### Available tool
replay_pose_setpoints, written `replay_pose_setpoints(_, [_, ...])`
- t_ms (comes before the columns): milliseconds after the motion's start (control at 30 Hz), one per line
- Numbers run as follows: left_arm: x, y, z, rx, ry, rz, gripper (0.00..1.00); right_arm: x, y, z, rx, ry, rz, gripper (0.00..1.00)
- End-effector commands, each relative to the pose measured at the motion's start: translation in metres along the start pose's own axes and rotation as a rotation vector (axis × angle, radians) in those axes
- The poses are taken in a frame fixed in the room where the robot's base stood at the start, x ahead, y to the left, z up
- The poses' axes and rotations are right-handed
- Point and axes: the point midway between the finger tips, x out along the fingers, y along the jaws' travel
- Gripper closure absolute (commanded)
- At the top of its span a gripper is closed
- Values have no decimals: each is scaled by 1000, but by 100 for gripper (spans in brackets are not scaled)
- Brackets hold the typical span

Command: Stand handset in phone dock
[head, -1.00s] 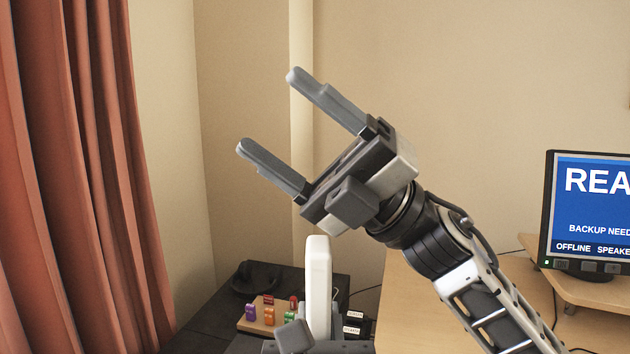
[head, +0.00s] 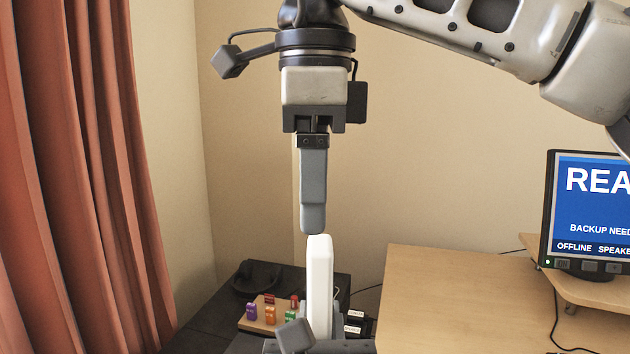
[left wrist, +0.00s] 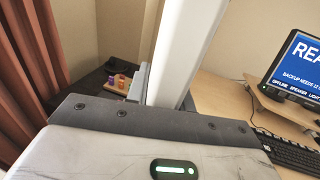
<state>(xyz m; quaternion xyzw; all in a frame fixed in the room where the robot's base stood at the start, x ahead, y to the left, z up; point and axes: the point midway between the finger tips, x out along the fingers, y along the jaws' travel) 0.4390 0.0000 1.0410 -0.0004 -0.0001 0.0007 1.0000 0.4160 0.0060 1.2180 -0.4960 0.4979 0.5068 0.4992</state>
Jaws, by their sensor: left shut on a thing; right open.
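The white handset (head: 320,285) stands nearly upright at the bottom centre of the head view. In the left wrist view the handset (left wrist: 185,50) rises from my left gripper. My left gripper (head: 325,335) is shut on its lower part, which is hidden. My right gripper (head: 313,222) points straight down just above the handset's top, seen side-on with its fingers overlapping. It is open and empty; I cannot tell whether its tips touch the handset. A black object (head: 258,277) sits on the dark surface behind; I cannot tell whether it is the phone dock.
A small wooden board (head: 268,316) with several coloured pieces lies on the dark surface (head: 210,325), left of the handset. Small labelled black items (head: 354,328) lie to its right. The wooden desk (head: 460,300) has a monitor (head: 590,215) at right. A red curtain (head: 80,180) hangs at left.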

Motion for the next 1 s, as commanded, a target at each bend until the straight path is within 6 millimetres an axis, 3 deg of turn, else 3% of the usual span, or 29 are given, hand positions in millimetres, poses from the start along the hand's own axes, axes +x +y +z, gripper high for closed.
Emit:
replay_pose_setpoints(167, [0,0,0,-1,-1,0,100,13,-1,-4,5,19,-6,31])
replay_pose_setpoints(633, [0,0,0,-1,-1,0,100,97,-1,-4,3,14,-4,31])
replay_pose_setpoints(800, [0,0,0,-1,-1,0,100,113,-1,-4,4,13,-4,31])
replay_pose_setpoints(1000, [0,0,0,-1,-1,0,100,118,-1,-4,4,12,-5,31])
